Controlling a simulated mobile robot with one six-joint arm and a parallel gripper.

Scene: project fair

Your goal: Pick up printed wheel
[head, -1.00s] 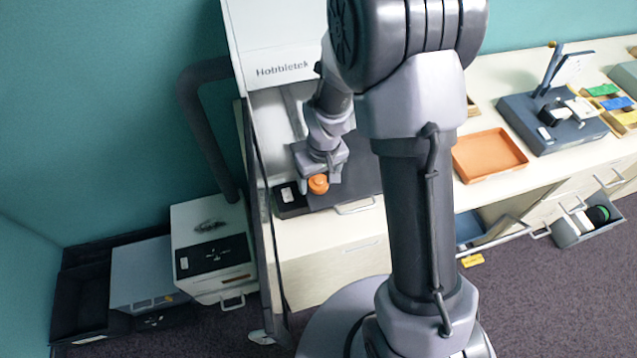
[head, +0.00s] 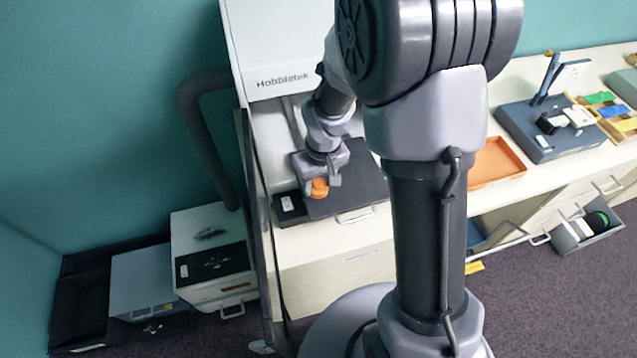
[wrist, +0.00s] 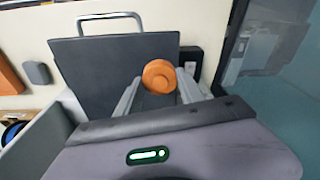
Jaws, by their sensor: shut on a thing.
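The printed wheel (head: 320,187) is a small round orange piece with a ridged edge. My gripper (head: 320,180) is shut on it, over the dark plate (head: 355,196) of the white printer. In the wrist view the wheel (wrist: 159,76) sits between the tips of my two fingers (wrist: 158,90). It appears above the dark plate (wrist: 95,75), but I cannot tell how large the gap is. My fingers hide part of the wheel's sides.
The printer housing (head: 285,50) rises behind my gripper, and its open door (head: 258,190) stands close on the left. An orange tray (head: 497,162) and a dark blue device (head: 548,125) are on the counter to the right. An open drawer (head: 590,232) juts out at the far right.

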